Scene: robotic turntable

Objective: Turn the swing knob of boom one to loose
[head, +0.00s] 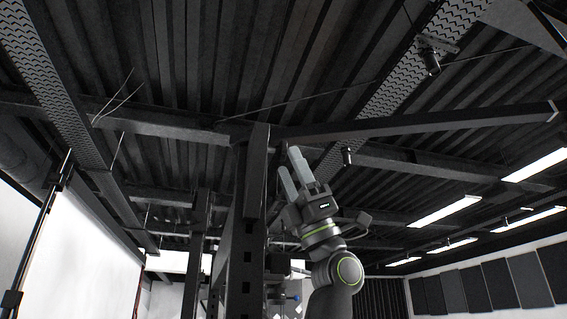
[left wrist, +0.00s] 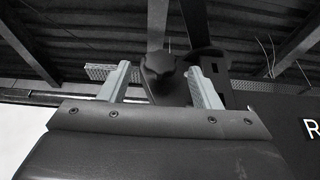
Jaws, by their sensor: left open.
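In the left wrist view a dark lobed knob (left wrist: 160,72) shows between the two pale fingers of my left gripper (left wrist: 161,75). In the head view my left gripper (head: 291,164) points upward, open, just right of a dark upright post (head: 245,215) and below the root of a long dark boom (head: 430,122). I cannot make out the knob there, and no marking on it is legible. My right gripper is not in view.
The boom reaches right from the post top, with a small black fitting (head: 347,157) below it. A stand pole (head: 35,235) and white screen (head: 85,240) are at left. Ceiling beams and lamps are overhead. Open space lies right of my left arm.

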